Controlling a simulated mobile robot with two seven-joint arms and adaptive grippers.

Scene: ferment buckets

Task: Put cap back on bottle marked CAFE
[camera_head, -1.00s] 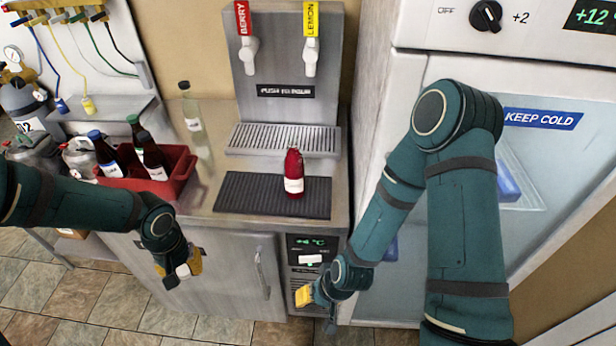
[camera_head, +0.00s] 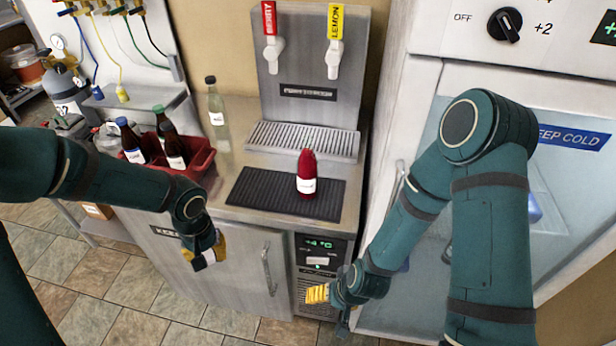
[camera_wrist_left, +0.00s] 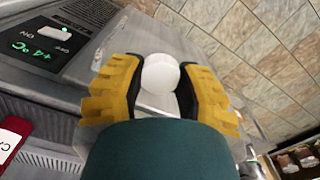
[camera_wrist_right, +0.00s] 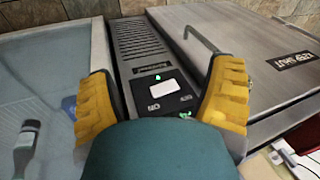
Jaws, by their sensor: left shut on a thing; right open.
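A red bottle (camera_head: 306,180) with a white label stands upright on the black mat (camera_head: 250,190) on the counter. In the left wrist view the red bottle (camera_wrist_left: 14,148) is cut off at the left edge; the start of its label reads "CA". My left gripper (camera_head: 208,258) is in front of the cabinet, left of and lower than the bottle. It is shut on a white round cap (camera_wrist_left: 160,73), held between the yellow fingers. My right gripper (camera_head: 318,293) is open and empty in front of the lower control panel; its fingers are wide apart in the right wrist view (camera_wrist_right: 165,100).
A red crate (camera_head: 196,165) with several dark bottles stands left of the mat, and a clear bottle (camera_head: 216,105) behind it. A tap tower (camera_head: 312,50) with a drip tray (camera_head: 300,140) is behind the mat. A fridge (camera_head: 400,110) bounds the counter's right side.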

